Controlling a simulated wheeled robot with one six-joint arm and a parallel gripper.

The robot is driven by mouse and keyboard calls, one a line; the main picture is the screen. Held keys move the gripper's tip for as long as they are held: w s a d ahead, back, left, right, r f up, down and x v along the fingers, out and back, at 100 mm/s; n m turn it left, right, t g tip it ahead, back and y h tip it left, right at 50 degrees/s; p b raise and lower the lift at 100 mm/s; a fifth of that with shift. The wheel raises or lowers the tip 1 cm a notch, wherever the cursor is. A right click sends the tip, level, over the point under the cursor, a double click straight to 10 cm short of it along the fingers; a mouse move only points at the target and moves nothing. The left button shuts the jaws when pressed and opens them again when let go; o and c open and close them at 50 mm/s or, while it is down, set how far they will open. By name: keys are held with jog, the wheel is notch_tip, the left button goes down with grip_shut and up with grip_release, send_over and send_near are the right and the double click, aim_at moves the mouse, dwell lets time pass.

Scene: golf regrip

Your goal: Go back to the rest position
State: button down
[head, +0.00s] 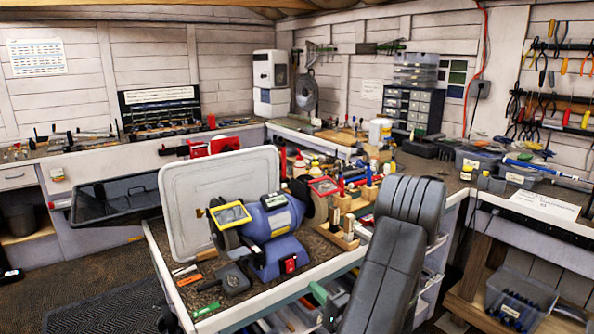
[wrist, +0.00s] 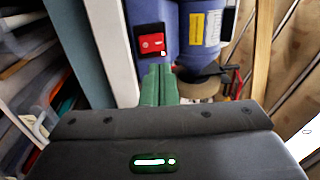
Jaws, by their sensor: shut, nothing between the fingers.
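My gripper (wrist: 158,70) shows in the wrist view as green fingers closed together, with nothing between them. Its dark housing with a lit green indicator fills the bottom of that view. In the head view the green fingertips (head: 318,292) show small, just left of my dark grey arm, near the bench's front edge. The fingers point towards the blue bench grinder (head: 280,250), whose red switch (wrist: 152,43) is just beyond the fingertips in the wrist view. I cannot tell the exact gap. My arm hides part of the bench's right side.
The bench (head: 150,235) also holds a pale upright panel (head: 195,190), a dark tool (head: 232,279) and wooden blocks with small tools (head: 345,225). A black tray (head: 110,197) is at left. Open shelves with bins lie below the bench. The floor at front left is clear.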

jog(key=shift+s+d+f, duration=0.1)
jog(key=shift+s+d, duration=0.15)
dwell(0.3)
